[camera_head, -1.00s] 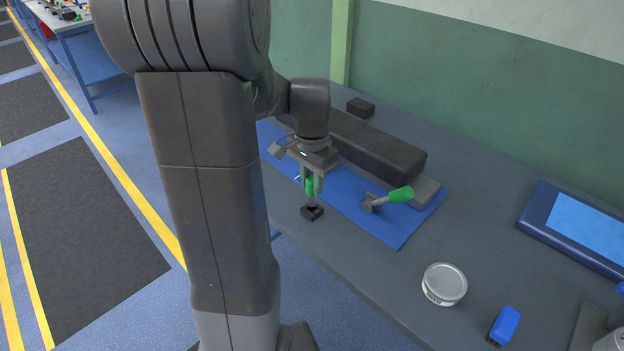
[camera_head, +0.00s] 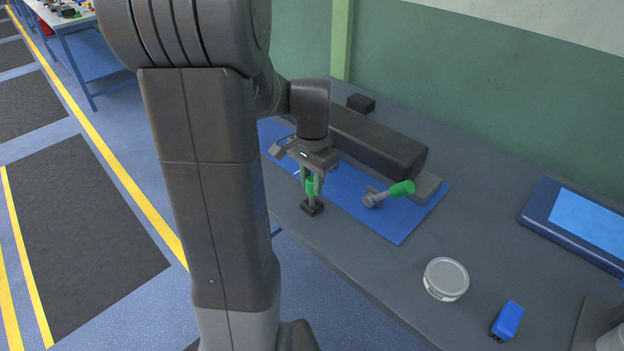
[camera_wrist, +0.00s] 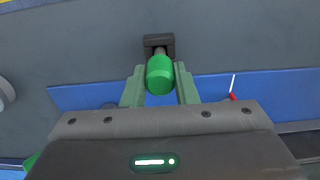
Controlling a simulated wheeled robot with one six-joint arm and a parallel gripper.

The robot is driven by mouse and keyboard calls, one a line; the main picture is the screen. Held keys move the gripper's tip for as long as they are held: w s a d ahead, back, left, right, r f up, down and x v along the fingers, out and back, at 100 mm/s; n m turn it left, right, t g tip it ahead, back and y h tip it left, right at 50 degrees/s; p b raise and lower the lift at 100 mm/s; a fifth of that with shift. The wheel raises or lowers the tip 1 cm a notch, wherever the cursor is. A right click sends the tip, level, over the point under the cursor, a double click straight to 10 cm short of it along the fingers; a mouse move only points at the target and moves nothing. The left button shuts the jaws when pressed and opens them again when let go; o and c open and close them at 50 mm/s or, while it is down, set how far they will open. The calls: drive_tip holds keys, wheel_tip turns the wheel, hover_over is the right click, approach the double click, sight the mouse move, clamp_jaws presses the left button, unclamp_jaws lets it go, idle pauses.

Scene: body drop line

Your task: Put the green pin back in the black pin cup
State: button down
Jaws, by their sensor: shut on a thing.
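The green pin (camera_head: 312,186) is held upright between the fingers of my gripper (camera_head: 313,183), with its grey shank pointing down. The black pin cup (camera_head: 311,209) stands on the grey table just below. The shank's lower end meets the cup's top in the head view; how deep it sits inside, I cannot tell. In the wrist view the green head of the pin (camera_wrist: 160,75) is between the two fingertips (camera_wrist: 160,84), and the shank overlaps the opening of the square cup (camera_wrist: 153,39).
A blue mat (camera_head: 400,232) lies beside the cup, bearing a green-handled tool (camera_head: 400,189) and a long dark block (camera_head: 375,143). A round tin (camera_head: 446,279), a blue object (camera_head: 507,321) and a blue-framed screen (camera_head: 585,222) are to the right.

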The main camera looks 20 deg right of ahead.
drive_tip(key=shift+f+b, duration=0.4)
drive_tip(key=shift+f, duration=0.15)
drive_tip(key=c, duration=1.1)
unclamp_jaws()
drive_tip(key=shift+o, duration=0.2)
drive_tip(key=shift+r+p, duration=2.95)
drive_tip(key=shift+r, duration=0.6)
drive_tip(key=shift+f, duration=0.15)
wheel_tip(320, 180, down, 7)
drive_tip(key=b, duration=0.6)
